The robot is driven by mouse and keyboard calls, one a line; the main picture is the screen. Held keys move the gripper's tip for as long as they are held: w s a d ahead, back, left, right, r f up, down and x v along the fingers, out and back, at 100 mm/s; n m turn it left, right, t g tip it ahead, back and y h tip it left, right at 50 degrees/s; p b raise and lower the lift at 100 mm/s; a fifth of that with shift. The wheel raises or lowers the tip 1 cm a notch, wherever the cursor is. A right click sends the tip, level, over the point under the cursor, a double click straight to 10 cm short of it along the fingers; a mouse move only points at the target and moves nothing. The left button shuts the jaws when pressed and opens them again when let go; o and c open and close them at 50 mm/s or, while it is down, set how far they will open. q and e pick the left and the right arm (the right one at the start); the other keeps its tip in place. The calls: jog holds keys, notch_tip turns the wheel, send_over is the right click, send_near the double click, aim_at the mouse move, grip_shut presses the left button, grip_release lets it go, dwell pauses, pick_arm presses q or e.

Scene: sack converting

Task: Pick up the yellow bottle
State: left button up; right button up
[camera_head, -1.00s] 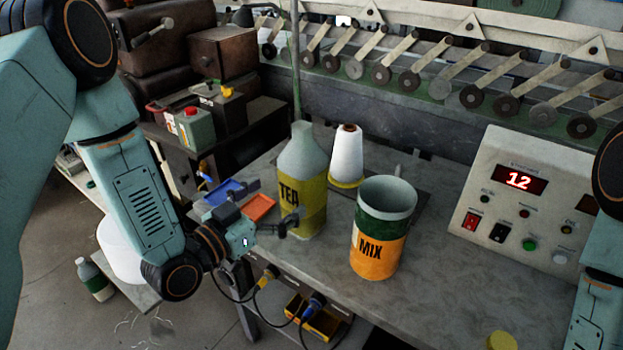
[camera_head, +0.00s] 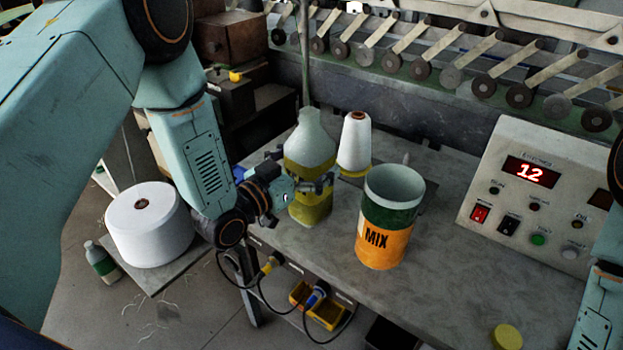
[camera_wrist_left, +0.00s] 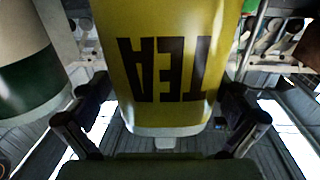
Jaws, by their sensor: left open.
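The yellow bottle (camera_head: 309,205), marked TEA, with a pale translucent top, stands upright on the grey bench. It fills the middle of the left wrist view (camera_wrist_left: 165,60), its lettering upside down. My left gripper (camera_head: 308,184) is at the bottle's middle, with a finger on either side of it. In the wrist view the fingers (camera_wrist_left: 164,108) are apart, with the bottle between them; I cannot tell whether either touches it. In the head view, the gripper hides part of the label. My right gripper is out of view; only part of that arm shows at the right edge.
An orange and green MIX can (camera_head: 380,240) stands close right of the bottle. A white thread cone (camera_head: 354,145) stands just behind. A control box (camera_head: 530,190) is at the right, a yellow lid (camera_head: 507,337) at the front. Bench space right of the can is clear.

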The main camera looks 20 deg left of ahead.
pick_arm(q)
jog(key=shift+w+a+f, duration=0.15)
jog(key=shift+w+a, duration=0.1)
jog(key=shift+a, duration=0.1)
jog(key=shift+c, duration=1.1)
jog(key=shift+s+d, duration=0.15)
jog(key=shift+d, duration=0.1)
jog(key=c, duration=0.4)
jog(key=shift+a, duration=0.2)
jog(key=c, duration=0.5)
jog(key=shift+d, duration=0.15)
jog(key=c, duration=0.5)
jog(key=shift+r, duration=0.2)
